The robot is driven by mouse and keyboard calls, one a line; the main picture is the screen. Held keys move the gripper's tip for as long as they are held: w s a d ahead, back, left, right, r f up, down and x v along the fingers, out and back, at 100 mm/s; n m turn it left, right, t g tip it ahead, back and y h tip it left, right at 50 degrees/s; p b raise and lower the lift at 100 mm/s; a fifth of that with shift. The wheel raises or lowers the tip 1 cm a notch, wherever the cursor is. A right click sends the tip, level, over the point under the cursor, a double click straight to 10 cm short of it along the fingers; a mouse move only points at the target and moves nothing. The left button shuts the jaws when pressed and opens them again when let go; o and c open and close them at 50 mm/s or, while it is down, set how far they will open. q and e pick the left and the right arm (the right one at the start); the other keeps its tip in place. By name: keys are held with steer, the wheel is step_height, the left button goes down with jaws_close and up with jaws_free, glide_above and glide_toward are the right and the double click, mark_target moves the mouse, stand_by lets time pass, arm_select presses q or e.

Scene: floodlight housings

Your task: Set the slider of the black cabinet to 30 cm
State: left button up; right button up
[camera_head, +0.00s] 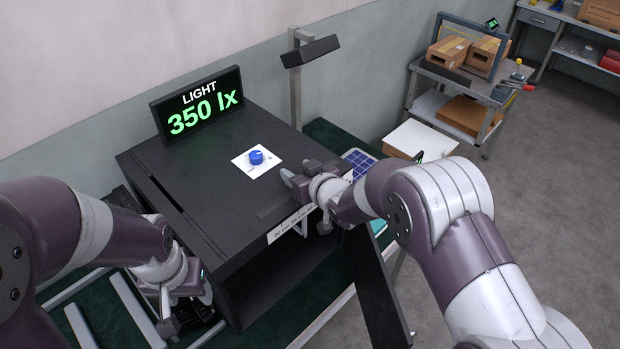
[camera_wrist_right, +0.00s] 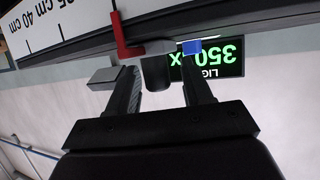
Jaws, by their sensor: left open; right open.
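The black cabinet (camera_head: 200,175) stands on a bench, with a white scale strip (camera_head: 290,224) along its front top edge. In the right wrist view the scale (camera_wrist_right: 60,20) shows "40 cm", and the slider's red pointer (camera_wrist_right: 121,38) is to the right of that label. The slider's dark grey knob (camera_wrist_right: 156,74) lies between the fingers of my right gripper (camera_wrist_right: 161,90), which is open with visible gaps. In the head view my right gripper (camera_head: 307,198) hides the slider. My left gripper (camera_head: 183,318) is open and empty, low by the cabinet's left front.
A display (camera_head: 198,104) reading "LIGHT 350 lx" and a blue dial (camera_head: 256,157) on a white plate are on the cabinet top. A lamp post (camera_head: 296,85) stands behind. A cart (camera_head: 450,90) holds boxes.

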steer(key=b+v, duration=0.1)
steer(key=v, duration=1)
steer(key=shift+s+d+b, duration=0.2)
steer(key=shift+d+b, duration=0.1)
